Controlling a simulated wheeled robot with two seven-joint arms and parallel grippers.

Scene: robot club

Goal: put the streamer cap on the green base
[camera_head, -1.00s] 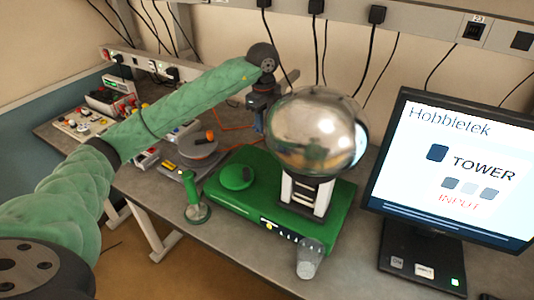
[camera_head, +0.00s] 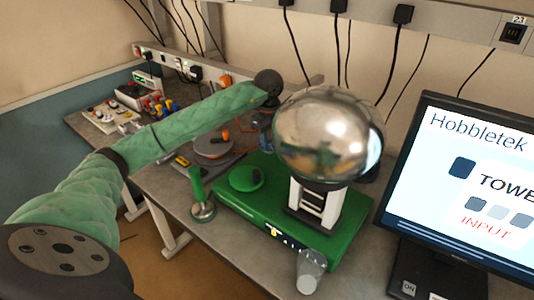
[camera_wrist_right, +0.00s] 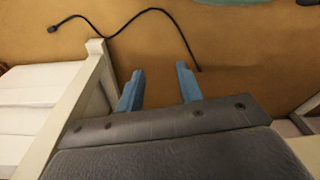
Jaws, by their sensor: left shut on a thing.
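The green base (camera_head: 255,215) is a flat green box on the grey bench. A striped tower (camera_head: 312,207) with a big shiny metal sphere (camera_head: 328,130) stands at its right part, and a round green disc (camera_head: 243,178) lies on its left part. My left gripper (camera_head: 265,122) is at the sphere's far left side, mostly behind it. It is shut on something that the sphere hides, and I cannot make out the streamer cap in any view. My right gripper (camera_wrist_right: 158,85) is open and empty over the brown floor.
A green-handled stand with a round metal foot (camera_head: 203,208) is left of the base. A clear cup (camera_head: 310,272) stands at its front edge. A monitor (camera_head: 450,190) is at the right. Meters and cables crowd the bench's back left. A white frame (camera_wrist_right: 95,75) is beside my right gripper.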

